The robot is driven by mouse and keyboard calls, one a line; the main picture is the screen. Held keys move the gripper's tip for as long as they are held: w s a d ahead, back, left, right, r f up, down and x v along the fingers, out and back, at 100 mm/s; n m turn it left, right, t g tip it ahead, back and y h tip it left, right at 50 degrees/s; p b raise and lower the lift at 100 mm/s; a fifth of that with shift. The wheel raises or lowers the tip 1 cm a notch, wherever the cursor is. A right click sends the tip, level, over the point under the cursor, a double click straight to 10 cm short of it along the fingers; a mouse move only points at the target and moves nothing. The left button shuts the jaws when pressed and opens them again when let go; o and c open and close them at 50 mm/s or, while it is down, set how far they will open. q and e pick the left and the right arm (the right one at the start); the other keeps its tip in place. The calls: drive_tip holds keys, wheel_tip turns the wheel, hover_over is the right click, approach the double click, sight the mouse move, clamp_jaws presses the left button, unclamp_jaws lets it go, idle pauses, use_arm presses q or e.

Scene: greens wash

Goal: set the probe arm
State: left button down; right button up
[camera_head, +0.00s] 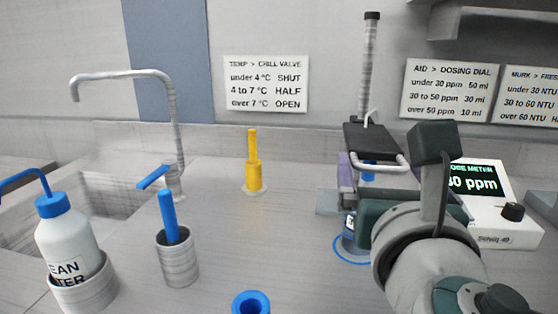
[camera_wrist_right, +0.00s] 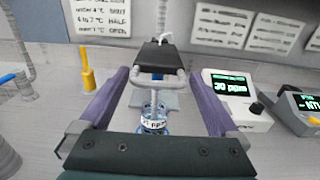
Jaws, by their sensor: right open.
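The probe arm (camera_head: 372,138) is a black block with a grey U-shaped handle (camera_head: 382,166), mounted on a tall metal post (camera_head: 369,60). In the right wrist view the block (camera_wrist_right: 156,56) and handle (camera_wrist_right: 160,78) are ahead, between my fingers. My right gripper (camera_wrist_right: 159,76) is open, its purple fingers on either side of the handle with gaps. In the head view my wrist hides much of it. A labelled clear vessel (camera_wrist_right: 153,118) with blue on it stands below the handle, inside a blue ring (camera_head: 350,262). My left gripper does not show.
A white meter (camera_head: 490,236) reads "30 ppm" at the right. A yellow post (camera_head: 253,165) stands mid-counter. A sink with a tap (camera_head: 172,110), a wash bottle (camera_head: 65,235), a grey cup (camera_head: 177,262) and a blue-rimmed ring (camera_head: 251,303) are to the left. Signs hang behind.

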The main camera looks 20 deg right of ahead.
clamp_jaws()
idle(0.8)
